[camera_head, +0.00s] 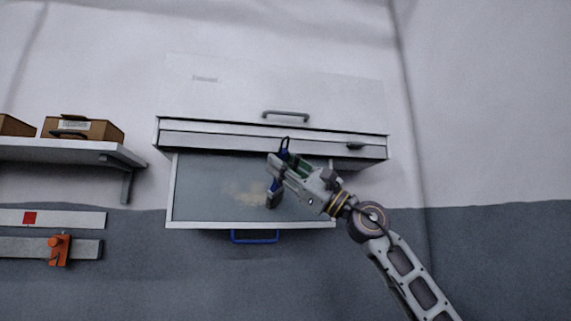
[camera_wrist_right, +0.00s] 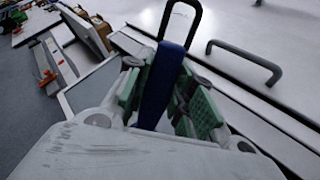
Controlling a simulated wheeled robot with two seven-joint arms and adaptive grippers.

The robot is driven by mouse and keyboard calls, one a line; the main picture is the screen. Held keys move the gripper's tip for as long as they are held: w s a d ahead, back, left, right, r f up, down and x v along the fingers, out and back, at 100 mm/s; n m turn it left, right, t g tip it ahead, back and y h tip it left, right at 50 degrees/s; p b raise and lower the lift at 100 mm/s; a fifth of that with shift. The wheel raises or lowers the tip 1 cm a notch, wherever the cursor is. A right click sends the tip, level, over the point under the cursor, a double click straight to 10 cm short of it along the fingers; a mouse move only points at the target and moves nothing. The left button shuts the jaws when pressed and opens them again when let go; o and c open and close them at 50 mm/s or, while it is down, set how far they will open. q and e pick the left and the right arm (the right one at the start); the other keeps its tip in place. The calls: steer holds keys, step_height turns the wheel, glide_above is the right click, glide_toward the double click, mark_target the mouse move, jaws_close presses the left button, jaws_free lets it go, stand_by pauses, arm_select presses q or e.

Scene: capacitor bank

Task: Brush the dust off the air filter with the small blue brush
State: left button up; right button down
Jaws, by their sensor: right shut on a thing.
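The air filter (camera_head: 200,190) is a grey panel in a white frame, with a blue handle (camera_head: 254,239) at its lower edge. It slants out below the white cabinet. A tan patch of dust (camera_head: 243,192) lies near its middle. My right gripper (camera_head: 275,180) is in front of the filter, just right of the dust. It is shut on the small blue brush (camera_wrist_right: 160,85), whose looped end points up in the head view. The brush's lower end (camera_head: 272,194) is close to the filter; I cannot tell whether it touches. My left gripper is not in view.
The white cabinet (camera_head: 200,100) with a grey handle (camera_head: 285,114) is directly above the filter. A wall shelf (camera_head: 60,152) with cardboard boxes (camera_head: 83,130) is at the left. Below it are rails, one with an orange clamp (camera_head: 59,250). The right wall is bare.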

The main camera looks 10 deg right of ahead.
steer(key=shift+a+f, duration=0.15)
steer(key=shift+a, duration=0.6)
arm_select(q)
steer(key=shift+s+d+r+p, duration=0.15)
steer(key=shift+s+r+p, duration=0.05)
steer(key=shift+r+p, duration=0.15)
arm_select(e)
steer(key=shift+a, duration=0.7)
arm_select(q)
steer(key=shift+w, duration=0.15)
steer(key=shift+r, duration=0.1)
arm_select(e)
steer(key=shift+a, duration=0.1)
arm_select(q)
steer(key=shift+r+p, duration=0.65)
steer(key=shift+p, duration=0.1)
arm_select(e)
steer(key=shift+s+a, duration=0.1)
steer(key=shift+a, duration=1.3)
steer(key=shift+a, duration=0.1)
